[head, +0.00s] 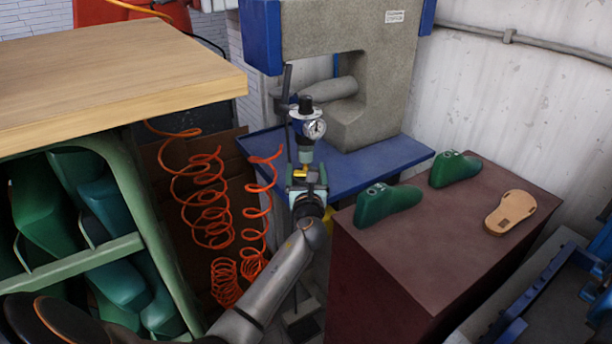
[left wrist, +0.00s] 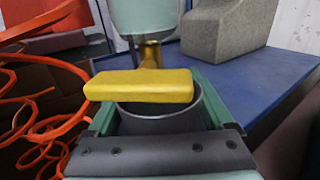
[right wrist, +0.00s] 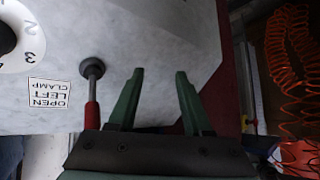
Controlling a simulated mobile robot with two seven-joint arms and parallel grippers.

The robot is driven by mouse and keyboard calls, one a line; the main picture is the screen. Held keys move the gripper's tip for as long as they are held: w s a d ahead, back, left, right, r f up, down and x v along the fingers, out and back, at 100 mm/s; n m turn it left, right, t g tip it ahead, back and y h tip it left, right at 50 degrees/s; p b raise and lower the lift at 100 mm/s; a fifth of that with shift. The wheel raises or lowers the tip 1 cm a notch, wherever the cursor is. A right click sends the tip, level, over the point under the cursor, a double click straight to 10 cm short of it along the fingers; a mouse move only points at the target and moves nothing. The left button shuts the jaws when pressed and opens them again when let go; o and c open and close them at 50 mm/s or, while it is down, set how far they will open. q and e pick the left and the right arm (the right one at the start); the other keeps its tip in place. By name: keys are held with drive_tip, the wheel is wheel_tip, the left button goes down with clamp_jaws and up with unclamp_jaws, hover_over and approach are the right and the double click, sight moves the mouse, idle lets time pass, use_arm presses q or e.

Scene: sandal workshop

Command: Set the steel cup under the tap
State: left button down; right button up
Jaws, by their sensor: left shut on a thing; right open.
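My left gripper (head: 307,182) is shut on the steel cup (left wrist: 160,124), which stands upright between its green fingers in the left wrist view (left wrist: 158,112). The tap, with a flat yellow handle (left wrist: 140,86) and a brass body (left wrist: 149,55), is in front of and above the cup, and the handle hides part of the cup's rim. I cannot tell whether they touch. The tap hangs below the clear bowl (left wrist: 146,15) of the regulator (head: 308,128). In the head view the cup is not clearly visible. My right gripper (right wrist: 159,74) is open and empty.
Orange coiled hoses (head: 210,205) hang left of my left arm. A blue table (head: 385,160) is behind the tap. A brown cabinet (head: 430,255) with green lasts (head: 387,203) stands at right. My right gripper faces a pale panel (right wrist: 160,35) with a red-handled lever (right wrist: 92,112).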

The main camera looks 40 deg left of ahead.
use_arm(q)
drive_tip(key=shift+a+r, duration=0.15)
drive_tip(key=shift+a, duration=0.05)
idle(0.5)
drive_tip(key=shift+c, duration=0.6)
unclamp_jaws()
drive_tip(key=shift+o, duration=0.6)
